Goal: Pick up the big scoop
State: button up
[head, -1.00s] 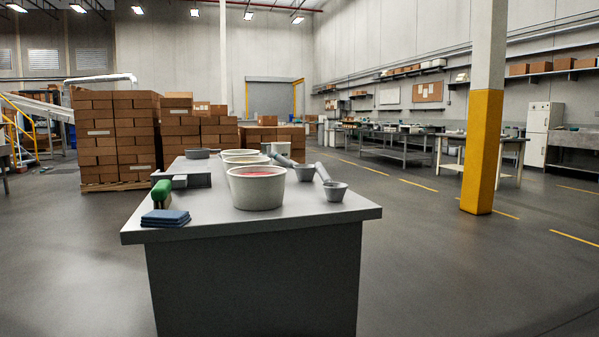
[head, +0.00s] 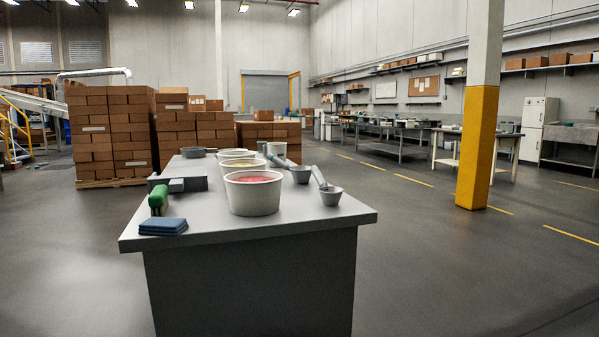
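Two grey metal scoops lie along the right side of the grey table (head: 340,219). The nearer scoop (head: 331,197) has its bowl near the front right corner, with its handle pointing away to the back left. The farther scoop (head: 301,175) lies behind it, its handle also running to the back left. The nearer bowl looks slightly larger in the picture, but it is also closer; I cannot tell surely which scoop is the big one. Both bowls look empty from here. My gripper is not in view.
A white tub with pink contents (head: 253,194) stands left of the scoops. A tub with yellow contents (head: 237,167) is behind it. A green-handled brush (head: 158,196), folded blue cloths (head: 163,227) and a grey device (head: 188,184) are at left. Floor right of the table is clear.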

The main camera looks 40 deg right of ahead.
aim_at(301, 174)
jog(key=z, duration=2.5)
jog(key=i, duration=2.5)
jog(key=u, duration=2.55)
